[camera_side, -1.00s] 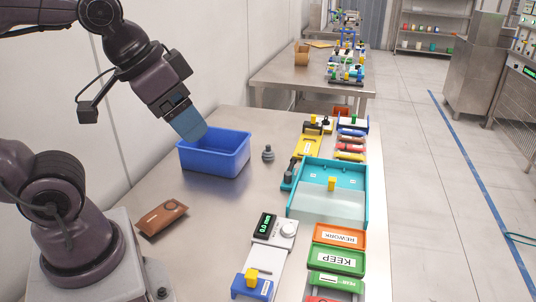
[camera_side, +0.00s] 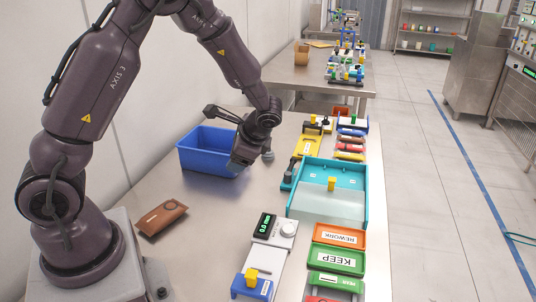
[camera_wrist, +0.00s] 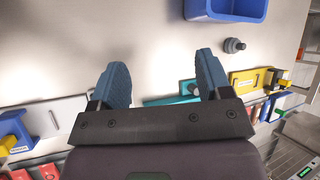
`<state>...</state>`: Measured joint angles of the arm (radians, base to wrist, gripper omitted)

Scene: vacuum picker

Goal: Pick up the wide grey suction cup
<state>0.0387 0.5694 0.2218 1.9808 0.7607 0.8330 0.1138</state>
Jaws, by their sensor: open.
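The grey suction cup (camera_wrist: 234,45) stands on the bare steel table in the wrist view, up and to the right of my fingers. In the side view the cup (camera_side: 269,155) shows just right of my wrist, partly covered by it. My gripper (camera_wrist: 160,68) is open, with its two blue fingers wide apart and nothing between them. The cup is outside the fingers and apart from them. In the side view my fingers are hidden behind my wrist.
A blue bin (camera_side: 205,156) stands left of the cup. A teal tray (camera_side: 365,195), a yellow holder (camera_side: 308,146) and a dark grey piece (camera_side: 288,174) lie to the right. A brown packet (camera_side: 162,217) lies at front left. Bare table lies in front of the bin.

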